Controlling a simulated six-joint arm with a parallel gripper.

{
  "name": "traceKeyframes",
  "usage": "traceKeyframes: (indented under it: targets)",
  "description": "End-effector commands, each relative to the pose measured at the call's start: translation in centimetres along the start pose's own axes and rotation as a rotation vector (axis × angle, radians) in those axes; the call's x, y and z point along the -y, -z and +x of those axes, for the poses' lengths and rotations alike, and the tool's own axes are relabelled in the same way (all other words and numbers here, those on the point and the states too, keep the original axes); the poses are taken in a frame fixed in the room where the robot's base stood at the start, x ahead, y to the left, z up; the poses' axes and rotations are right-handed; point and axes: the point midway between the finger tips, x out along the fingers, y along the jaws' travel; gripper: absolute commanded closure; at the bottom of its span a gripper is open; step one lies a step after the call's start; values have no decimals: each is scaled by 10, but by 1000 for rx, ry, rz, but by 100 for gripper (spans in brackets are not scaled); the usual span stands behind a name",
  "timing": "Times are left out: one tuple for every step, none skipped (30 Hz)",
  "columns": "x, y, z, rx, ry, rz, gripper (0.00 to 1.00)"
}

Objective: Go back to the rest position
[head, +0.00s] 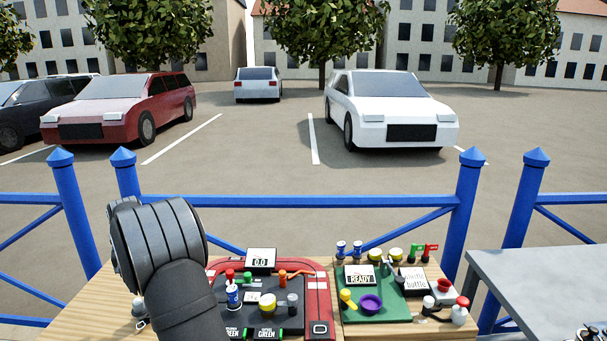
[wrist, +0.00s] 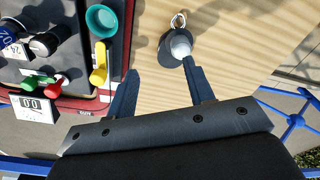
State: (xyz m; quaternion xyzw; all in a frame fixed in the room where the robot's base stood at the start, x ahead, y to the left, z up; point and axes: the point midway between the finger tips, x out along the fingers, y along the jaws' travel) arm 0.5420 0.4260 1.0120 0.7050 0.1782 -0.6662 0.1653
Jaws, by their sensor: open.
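My gripper (wrist: 159,68) shows in the wrist view with its two dark blue-grey fingers apart. Nothing is held between them. It is over bare wooden table, to the right of the red-edged panel. A small grey-white fitting (wrist: 181,44) with a dark round base and a metal ring stands by the right fingertip; I cannot tell whether they touch. In the head view my dark arm fills the lower left and hides the gripper's fingers.
The red-framed panel (head: 326,290) carries several knobs, levers and a display. A grey table (head: 540,275) stands at right. Blue railing (head: 300,201) runs behind; parked cars stand beyond.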

Motion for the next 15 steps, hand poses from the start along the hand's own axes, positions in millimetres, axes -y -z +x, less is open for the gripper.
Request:
traceKeyframes:
  targets:
    - [-9, -2, -6, -1, 0, 2, 52]
    - [-14, -4, -10, -1, 0, 1, 52]
    - [-21, -6, -14, 0, 0, 2, 52]
    - [-26, -8, -17, 0, 0, 3, 52]
    - [-30, -9, -20, 0, 0, 2, 52]
    - [-37, -11, -25, -1, 0, 1, 52]
    - [-42, -13, -28, -1, 0, 2, 52]
    - [-47, -14, -30, -1, 0, 3, 52]
    - [-53, -16, -35, -1, 0, 2, 52]
    - [-58, -18, -38, -2, 0, 1, 52]
    - [-63, -19, -42, -1, 0, 2, 52]
    - [-70, -21, -46, -1, 0, 3, 52]
    - [-74, -22, -49, -1, 0, 2, 52]
    - [-79, -24, -52, -1, 0, 1, 52]
    - [-86, -27, -54, 3, -1, 2, 52]
